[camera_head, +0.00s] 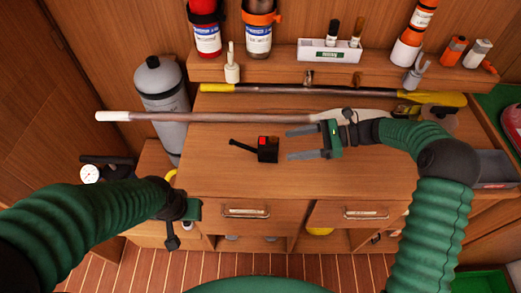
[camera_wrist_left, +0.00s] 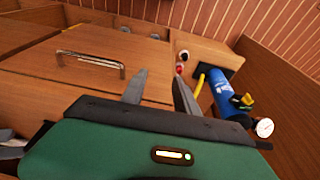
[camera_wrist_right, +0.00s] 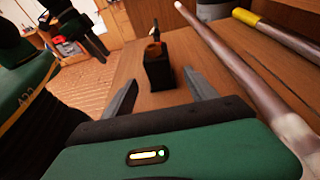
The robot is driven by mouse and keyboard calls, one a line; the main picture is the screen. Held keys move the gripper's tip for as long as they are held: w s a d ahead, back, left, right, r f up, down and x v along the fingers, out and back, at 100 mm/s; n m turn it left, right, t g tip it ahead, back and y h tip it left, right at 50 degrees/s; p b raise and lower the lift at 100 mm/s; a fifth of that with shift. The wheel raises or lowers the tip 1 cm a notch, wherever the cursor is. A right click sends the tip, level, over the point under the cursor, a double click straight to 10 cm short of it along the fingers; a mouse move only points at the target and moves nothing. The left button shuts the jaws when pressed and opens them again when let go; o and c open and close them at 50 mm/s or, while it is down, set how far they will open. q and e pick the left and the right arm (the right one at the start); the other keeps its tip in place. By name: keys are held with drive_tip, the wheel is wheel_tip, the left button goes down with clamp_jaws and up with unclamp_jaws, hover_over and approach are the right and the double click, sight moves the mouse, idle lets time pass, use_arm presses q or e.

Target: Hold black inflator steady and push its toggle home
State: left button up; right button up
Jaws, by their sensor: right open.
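The black inflator (camera_head: 268,155) is a small black block on the wooden bench, with a red part on top and a black lever-like arm reaching left. In the right wrist view the black block (camera_wrist_right: 158,72) stands ahead, between the finger lines. My right gripper (camera_head: 289,144) is open and empty, just right of the block, its fingers pointing at it without visible contact. My left gripper (camera_head: 173,237) is low at the bench's front left, away from the inflator. Its fingers (camera_wrist_left: 159,82) are apart and empty, near a drawer front. I cannot tell whether the red part is the toggle.
A long pole (camera_head: 220,118) lies behind the inflator, with a yellow-ended paddle (camera_head: 280,90) beyond. A grey cylinder (camera_head: 162,95) stands left of the bench. A gauge (camera_head: 90,174) sits near my left arm. The bench left of the inflator is clear.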

sight(272, 149)
drive_tip(key=a+f+b, duration=0.2)
drive_tip(key=shift+a, duration=0.3)
drive_tip(key=x, duration=0.2)
drive_tip(key=p+x, duration=0.1)
drive_tip(key=x, duration=0.1)
drive_tip(key=shift+r, duration=0.35)
drive_tip(key=shift+a+f, duration=0.1)
drive_tip(key=shift+a, duration=0.5)
drive_tip(key=shift+d, duration=0.55)
drive_tip(key=c, duration=0.9)
drive_tip(key=shift+a, duration=0.3)
drive_tip(key=c, duration=0.4)
use_arm(q)
drive_tip(key=shift+d+f, duration=0.45)
drive_tip(key=shift+f, duration=0.15)
drive_tip(key=shift+d, duration=0.2)
drive_tip(key=shift+c, duration=0.4)
use_arm(e)
drive_tip(key=shift+d, duration=0.15)
